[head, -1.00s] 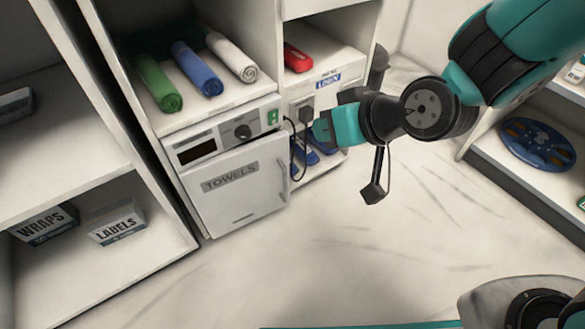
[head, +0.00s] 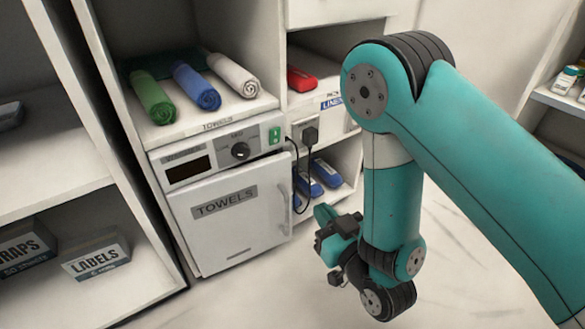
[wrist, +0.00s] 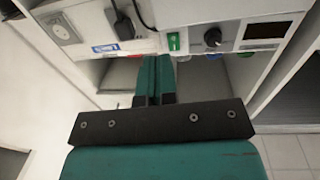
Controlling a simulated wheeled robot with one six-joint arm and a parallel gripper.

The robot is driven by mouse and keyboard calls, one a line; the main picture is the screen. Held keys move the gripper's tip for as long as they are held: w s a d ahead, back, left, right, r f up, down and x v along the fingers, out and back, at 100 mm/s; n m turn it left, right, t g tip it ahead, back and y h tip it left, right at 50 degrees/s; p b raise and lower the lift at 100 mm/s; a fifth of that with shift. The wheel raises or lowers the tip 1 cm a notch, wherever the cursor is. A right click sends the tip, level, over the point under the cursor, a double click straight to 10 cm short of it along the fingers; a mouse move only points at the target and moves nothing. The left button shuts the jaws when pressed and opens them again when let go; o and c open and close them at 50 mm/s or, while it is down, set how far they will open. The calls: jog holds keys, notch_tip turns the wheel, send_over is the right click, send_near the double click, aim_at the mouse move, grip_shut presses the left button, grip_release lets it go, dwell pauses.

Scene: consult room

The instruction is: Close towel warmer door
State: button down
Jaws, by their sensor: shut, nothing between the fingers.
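The towel warmer door (head: 235,228) is white, with a TOWELS label and a vertical handle (head: 284,208) near its right edge. It sits below the warmer's control panel (head: 215,152), which also shows at the top of the wrist view (wrist: 215,36). The door's right edge seems to stand slightly out past the panel; I cannot tell how wide any gap is. My gripper (head: 321,214) is right of the door and handle, apart from them in the head view. Its teal fingers (wrist: 154,78) are together and empty in the wrist view. The door is not clearly visible there.
Rolled green, blue and white towels (head: 197,86) lie on the shelf above the warmer. A plug and cord (head: 310,140) hang just right of the handle. Blue items (head: 322,172) lie in the right-hand shelf. Open floor (head: 275,290) lies in front.

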aim_at(288, 169)
jog(key=p+x, duration=0.2)
jog(key=x, duration=1)
jog(key=shift+p, duration=0.4)
jog(key=shift+w+a, duration=0.2)
jog(key=shift+w, duration=0.15)
